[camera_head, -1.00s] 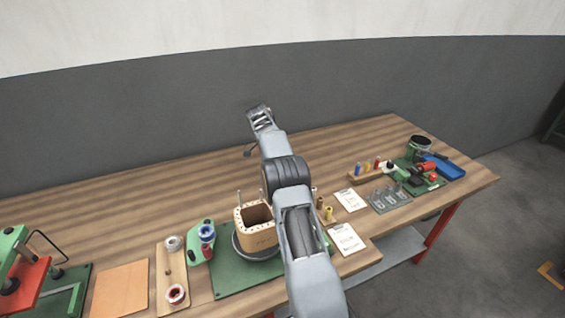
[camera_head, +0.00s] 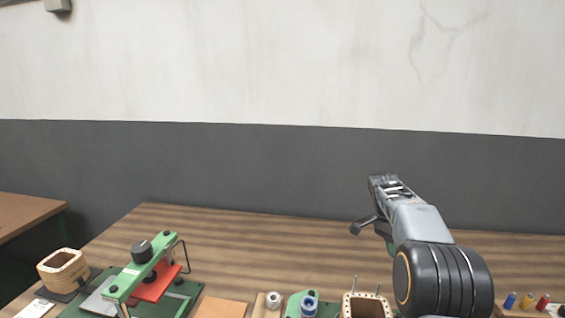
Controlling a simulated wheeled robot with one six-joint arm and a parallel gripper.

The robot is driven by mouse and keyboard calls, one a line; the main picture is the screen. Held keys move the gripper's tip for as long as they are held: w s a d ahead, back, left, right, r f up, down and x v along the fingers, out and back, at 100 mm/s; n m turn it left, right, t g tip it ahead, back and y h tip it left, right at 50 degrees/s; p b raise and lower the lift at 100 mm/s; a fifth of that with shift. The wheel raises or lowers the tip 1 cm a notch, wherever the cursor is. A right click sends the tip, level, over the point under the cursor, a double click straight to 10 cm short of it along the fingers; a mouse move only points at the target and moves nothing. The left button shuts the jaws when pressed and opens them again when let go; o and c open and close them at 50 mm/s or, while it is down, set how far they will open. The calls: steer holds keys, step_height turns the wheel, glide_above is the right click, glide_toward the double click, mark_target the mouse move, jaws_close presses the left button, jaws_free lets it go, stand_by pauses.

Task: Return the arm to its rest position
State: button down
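My arm rises from the lower right of the head view. My gripper (camera_head: 376,205) is at its upper end, above the back part of the wooden workbench (camera_head: 240,234). Its fingers are small and partly turned away, so I cannot tell whether they are open or shut. I see nothing held in it. The dark arm joint covers part of the bench below and to the right.
A green and red press (camera_head: 150,270) stands at the left, next to a wooden coil former (camera_head: 62,268). Another wooden former (camera_head: 365,306) with upright pins is just left of my arm. Small coloured spools (camera_head: 526,300) are at the far right. The bench's back middle is clear.

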steer(key=s+a+r+n+t+y, duration=0.1)
steer(key=s+a+r+n+t, duration=0.25)
steer(key=s+a+n, duration=0.65)
steer(key=s+a+f+n+t, duration=0.2)
steer(key=s+n, duration=0.1)
steer(key=s, duration=0.2)
steer(key=s+a+f+n+t+y, duration=0.1)
steer(key=s+a+f+n, duration=0.2)
steer(key=s, duration=0.3)
steer(key=shift+s+f+t+y, duration=0.25)
steer(key=shift+f+t+y, duration=0.05)
steer(key=shift+f+t, duration=0.05)
